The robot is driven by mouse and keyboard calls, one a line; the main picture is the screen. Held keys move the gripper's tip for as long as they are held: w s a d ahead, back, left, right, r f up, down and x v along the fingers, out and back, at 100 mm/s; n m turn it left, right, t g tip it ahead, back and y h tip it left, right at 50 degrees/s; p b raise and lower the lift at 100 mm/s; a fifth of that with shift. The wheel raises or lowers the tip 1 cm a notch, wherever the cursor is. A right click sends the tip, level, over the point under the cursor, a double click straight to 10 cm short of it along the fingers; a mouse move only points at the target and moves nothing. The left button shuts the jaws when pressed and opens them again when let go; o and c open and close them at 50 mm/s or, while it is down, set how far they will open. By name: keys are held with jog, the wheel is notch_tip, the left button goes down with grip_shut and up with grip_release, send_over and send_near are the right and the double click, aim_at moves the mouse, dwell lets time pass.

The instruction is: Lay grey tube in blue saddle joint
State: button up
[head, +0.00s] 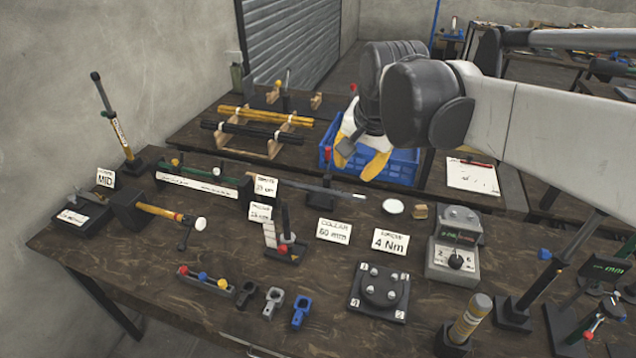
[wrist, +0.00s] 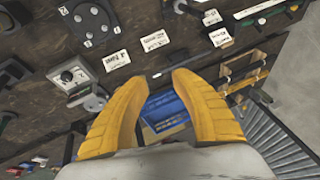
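A small blue joint with a forked, saddle-like top (head: 300,311) stands on the front of the dark table in the head view, right of a grey and a black joint. A long thin grey rod (head: 325,189) lies near the table's back edge; I cannot tell for sure that it is the grey tube. My gripper (head: 360,164), with yellow fingers, hangs above the blue crate behind the table, well away from the blue joint. In the wrist view its fingers (wrist: 158,78) are apart with nothing between them.
The blue crate (head: 403,167) is below my gripper. Yellow tubes (head: 262,115) and black tubes (head: 250,137) lie on wooden racks on the back table. A grey dial box (head: 452,262), a round black fixture (head: 380,293) and label cards crowd the front table.

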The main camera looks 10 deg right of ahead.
jog(key=w+m+g, duration=0.1)
jog(key=w+m, duration=0.2)
jog(key=w, duration=0.5)
jog(key=m+g+p, duration=0.2)
jog(key=m+g, duration=0.2)
jog(key=m, duration=0.9)
send_over(322, 189)
notch_tip(322, 189, down, 20)
jog(key=f+b, duration=0.4)
jog(key=f, duration=0.7)
jog(key=shift+w+f, duration=0.2)
jog(key=shift+r, duration=0.1)
grip_shut()
